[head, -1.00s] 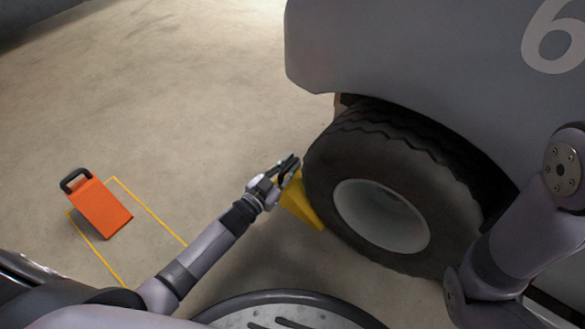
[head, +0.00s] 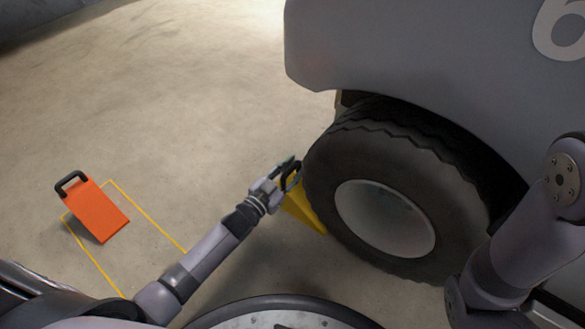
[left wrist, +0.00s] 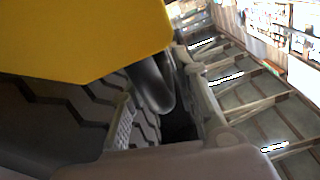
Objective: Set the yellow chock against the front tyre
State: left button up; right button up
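The yellow chock (head: 305,212) sits on the floor at the left side of the front tyre (head: 330,175), close against its tread; the exact contact is partly hidden. My left gripper (head: 287,174) is at the chock's dark handle (head: 293,178). In the left wrist view the yellow chock (left wrist: 80,40) fills the upper left, with the tyre tread (left wrist: 80,100) below it. The handle (left wrist: 150,85) lies between the spread fingers (left wrist: 162,112), with a dark gap beside it. My right gripper is out of view.
The grey cart body (head: 430,60) overhangs the tyre. The floor at upper left is clear.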

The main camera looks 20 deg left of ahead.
pick_arm(q)
jog(key=shift+o, duration=0.4)
jog(key=shift+s+a, duration=0.1)
jog(key=shift+s, duration=0.1)
jog(key=p+v, duration=0.6)
jog(key=v, duration=0.5)
jog(key=shift+s, duration=0.25)
jog(key=shift+a+r, duration=0.1)
jog(key=shift+r, duration=0.1)
